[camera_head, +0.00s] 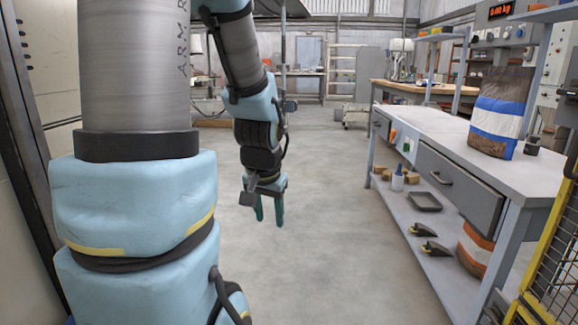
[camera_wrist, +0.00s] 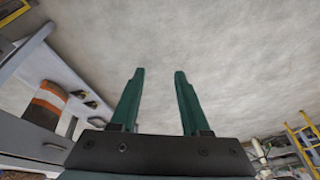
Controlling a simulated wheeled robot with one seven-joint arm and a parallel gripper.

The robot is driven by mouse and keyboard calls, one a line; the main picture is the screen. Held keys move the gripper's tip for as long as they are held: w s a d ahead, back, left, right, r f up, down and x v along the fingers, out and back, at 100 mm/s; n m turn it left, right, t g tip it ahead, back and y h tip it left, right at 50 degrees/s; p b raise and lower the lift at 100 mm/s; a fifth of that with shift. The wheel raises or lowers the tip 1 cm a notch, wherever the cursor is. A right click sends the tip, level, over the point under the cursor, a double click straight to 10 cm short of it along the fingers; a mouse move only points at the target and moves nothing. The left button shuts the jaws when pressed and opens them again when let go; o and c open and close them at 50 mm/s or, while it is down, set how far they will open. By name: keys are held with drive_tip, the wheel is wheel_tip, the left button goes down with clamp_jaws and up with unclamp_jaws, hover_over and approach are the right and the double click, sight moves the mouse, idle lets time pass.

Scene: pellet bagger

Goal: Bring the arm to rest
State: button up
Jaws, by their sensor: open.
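My gripper (camera_head: 268,209) hangs in front of my arm with its two green fingers pointing down over the bare floor, left of the workbench. In the wrist view my gripper (camera_wrist: 158,75) shows its two fingers spread apart, with only concrete floor between and beyond them. It is open and holds nothing. My blue-covered arm fills the left of the head view and hides part of the room behind it.
A grey workbench (camera_head: 470,143) stands at right, bearing a blue-and-white banded bag (camera_head: 497,118). Its lower shelf (camera_head: 398,212) holds a tray (camera_head: 424,201), scoops and an orange-banded bag (camera_head: 474,247). A yellow mesh guard (camera_head: 550,262) stands at front right. The middle floor (camera_head: 325,230) is clear.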

drive_tip(key=s+a+f+n+g, duration=0.2)
drive_tip(key=s+a+n+g, duration=0.1)
drive_tip(key=s, duration=0.4)
wheel_tip(320, 180, up, 27)
drive_tip(key=p, duration=2.6)
drive_tip(key=shift+w+d+t+p, duration=0.3)
drive_tip(key=shift+w+d+p, duration=0.05)
drive_tip(key=shift+w, duration=0.1)
drive_tip(key=shift+f, duration=0.1)
